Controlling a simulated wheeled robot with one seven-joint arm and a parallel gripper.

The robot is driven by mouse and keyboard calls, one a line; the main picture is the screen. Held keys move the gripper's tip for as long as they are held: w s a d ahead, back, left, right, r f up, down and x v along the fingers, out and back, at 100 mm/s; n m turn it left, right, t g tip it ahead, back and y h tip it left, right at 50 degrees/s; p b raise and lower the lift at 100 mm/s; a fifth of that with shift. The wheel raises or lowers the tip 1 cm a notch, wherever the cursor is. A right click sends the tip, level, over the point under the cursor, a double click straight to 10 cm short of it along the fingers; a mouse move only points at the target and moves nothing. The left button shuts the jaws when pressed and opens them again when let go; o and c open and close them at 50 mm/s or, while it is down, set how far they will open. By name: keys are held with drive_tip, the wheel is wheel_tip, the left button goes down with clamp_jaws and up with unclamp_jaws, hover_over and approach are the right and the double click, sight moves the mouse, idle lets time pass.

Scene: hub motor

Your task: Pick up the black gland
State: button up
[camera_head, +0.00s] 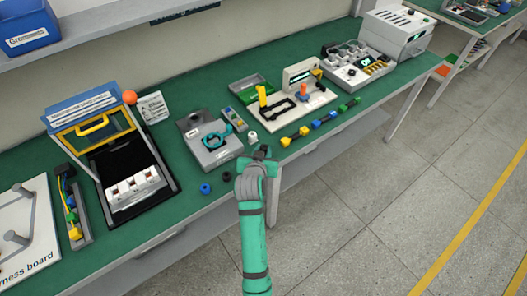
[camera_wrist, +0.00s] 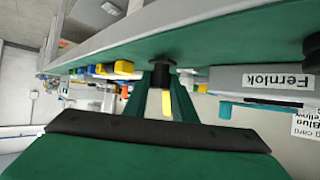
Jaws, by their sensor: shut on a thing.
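My gripper (camera_head: 262,153) is over the front edge of the green table, right of the grey box with the teal part. In the wrist view, its two green fingers (camera_wrist: 160,92) are shut on the black gland (camera_wrist: 160,66), a small dark piece with a wider rim. The gland is close to the green table surface; I cannot tell whether it touches it.
A small black piece (camera_head: 226,176) and a blue ring (camera_head: 205,188) lie left of my gripper. A white fitting (camera_head: 252,137) stands just behind it. The grey box (camera_head: 215,143) is to the left. A chain of coloured connectors (camera_head: 318,124) lies to the right.

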drive_tip(key=shift+r, duration=0.5)
drive_tip(key=s+d+r, duration=0.1)
drive_tip(key=s+r, duration=1)
drive_tip(key=s, duration=0.3)
drive_tip(key=shift+d+r, duration=0.2)
drive_tip(key=shift+r, duration=0.05)
